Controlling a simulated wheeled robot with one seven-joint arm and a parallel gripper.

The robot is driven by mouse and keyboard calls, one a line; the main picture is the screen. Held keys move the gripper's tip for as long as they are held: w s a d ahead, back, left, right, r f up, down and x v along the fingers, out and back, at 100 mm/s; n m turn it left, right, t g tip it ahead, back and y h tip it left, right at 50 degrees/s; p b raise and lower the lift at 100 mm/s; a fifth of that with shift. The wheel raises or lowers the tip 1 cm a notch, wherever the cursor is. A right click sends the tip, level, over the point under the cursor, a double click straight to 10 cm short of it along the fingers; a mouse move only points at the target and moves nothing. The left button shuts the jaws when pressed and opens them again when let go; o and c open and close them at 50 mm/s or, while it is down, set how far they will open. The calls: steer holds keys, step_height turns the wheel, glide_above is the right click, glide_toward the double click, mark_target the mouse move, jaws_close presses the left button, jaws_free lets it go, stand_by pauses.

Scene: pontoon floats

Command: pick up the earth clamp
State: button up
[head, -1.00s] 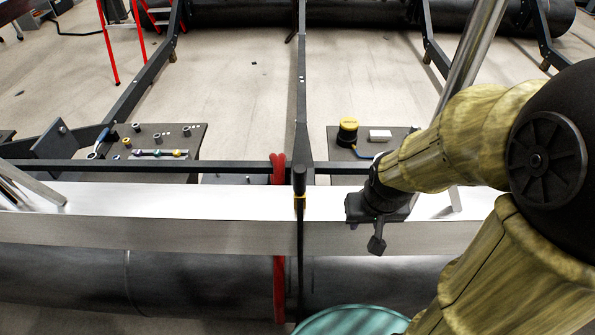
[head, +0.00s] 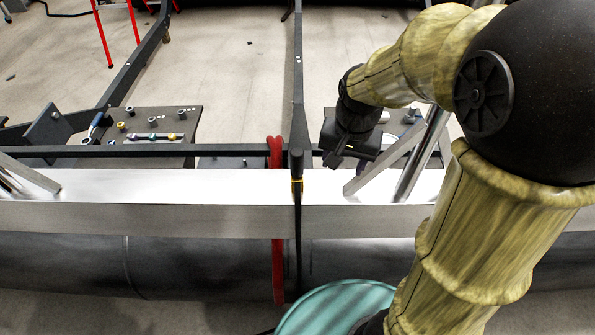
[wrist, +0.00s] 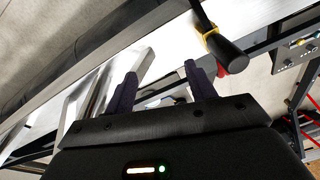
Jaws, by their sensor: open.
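A black-handled piece with a yellow band (head: 297,162) sits at the bright metal beam; it may be the earth clamp, but I cannot be sure. It shows large in the wrist view (wrist: 226,50), at the upper right, beyond the right fingertip. My gripper (head: 338,157) is just right of it in the head view, at the beam's far edge. In the wrist view my gripper (wrist: 159,83) has its two dark fingers apart with nothing held between them.
The bright metal beam (head: 150,183) runs across the front, with a red strap (head: 277,225) left of the black handle. Slanted metal struts (head: 385,158) rise just right of my gripper. A dark panel with fittings (head: 170,123) lies at left. A teal round top (head: 335,308) is in front.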

steer(key=w+a+r+m, duration=0.2)
steer(key=w+a+r, duration=0.2)
steer(key=a, duration=0.1)
step_height(320, 180, up, 6)
steer(key=m+g, duration=0.2)
steer(key=m, duration=0.1)
glide_above(296, 155)
steer(key=shift+a, duration=0.1)
steer(key=shift+f, duration=0.15)
step_height(296, 155, down, 12)
steer(key=shift+w+f+p, duration=0.1)
steer(key=shift+p, duration=1.1)
